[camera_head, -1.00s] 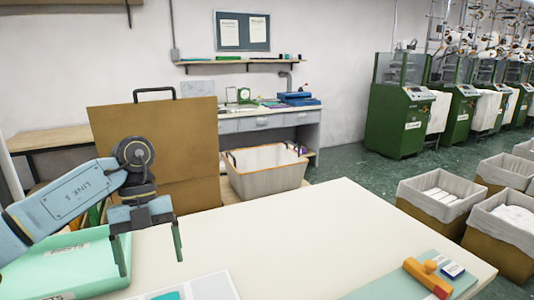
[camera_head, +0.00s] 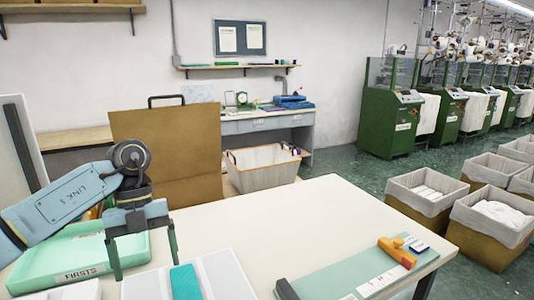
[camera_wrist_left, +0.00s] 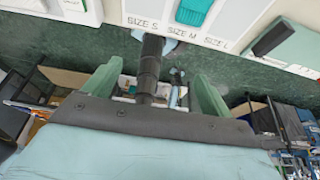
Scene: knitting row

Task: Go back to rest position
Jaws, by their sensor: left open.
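My left gripper (camera_head: 143,262) hangs at the left of the head view with its two fingers apart and nothing between them. It hangs at the right side of the mint-green tray (camera_head: 62,258) labelled FIRSTS, and partly covers that tray. In the left wrist view the green fingers of the left gripper (camera_wrist_left: 158,82) stand apart, with no thing held. My right gripper is not in view.
The cream table (camera_head: 290,215) has clear room in its middle. A white size board (camera_head: 222,268) bears a teal piece (camera_head: 185,282). An orange-handled tool (camera_head: 396,253) lies on a green mat (camera_head: 335,270). A brown board (camera_head: 165,160) stands behind the table.

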